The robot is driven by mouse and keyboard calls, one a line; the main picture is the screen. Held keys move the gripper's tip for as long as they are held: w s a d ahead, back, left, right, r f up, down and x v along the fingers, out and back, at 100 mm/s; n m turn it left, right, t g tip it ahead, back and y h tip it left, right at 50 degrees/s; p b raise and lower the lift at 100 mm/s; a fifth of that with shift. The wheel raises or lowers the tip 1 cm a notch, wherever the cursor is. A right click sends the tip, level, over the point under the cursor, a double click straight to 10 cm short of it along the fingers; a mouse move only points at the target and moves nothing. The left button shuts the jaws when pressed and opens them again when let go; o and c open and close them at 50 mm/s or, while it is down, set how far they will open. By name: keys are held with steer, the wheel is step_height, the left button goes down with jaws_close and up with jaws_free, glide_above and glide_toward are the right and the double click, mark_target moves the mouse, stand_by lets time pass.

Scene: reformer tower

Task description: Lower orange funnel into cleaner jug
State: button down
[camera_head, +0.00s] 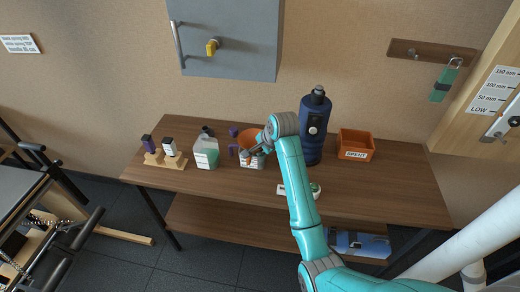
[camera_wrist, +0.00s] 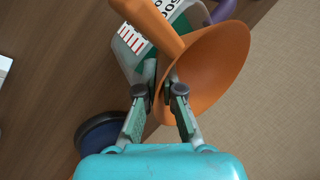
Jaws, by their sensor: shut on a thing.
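My gripper (camera_wrist: 167,85) is shut on the orange funnel (camera_wrist: 207,72), pinching it beside its cone. The funnel's wide mouth faces lower right in the wrist view, and its spout runs to the upper left past the top edge. In the head view the funnel (camera_head: 249,137) is over a small white labelled container (camera_head: 251,162), partly hidden by my gripper. This container (camera_wrist: 130,42) shows behind the spout in the wrist view; I cannot tell whether the spout is inside it. A translucent jug with green liquid (camera_head: 206,154) stands to its left; which one is the cleaner jug is unclear.
A wooden stand (camera_head: 165,159) with small bottles is at the table's left. A tall navy bottle (camera_head: 315,130) and an orange SPENT bin (camera_head: 356,145) stand right of my gripper. A white-and-green item (camera_head: 315,190) lies near my arm. The table's right end is clear.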

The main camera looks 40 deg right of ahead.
steer(key=shift+f, duration=0.9)
steer(key=c, duration=1.2)
jaws_free()
steer(key=shift+c, duration=0.2)
steer(key=v, duration=1.2)
steer(key=shift+r, duration=0.15)
steer(key=shift+a, duration=0.1)
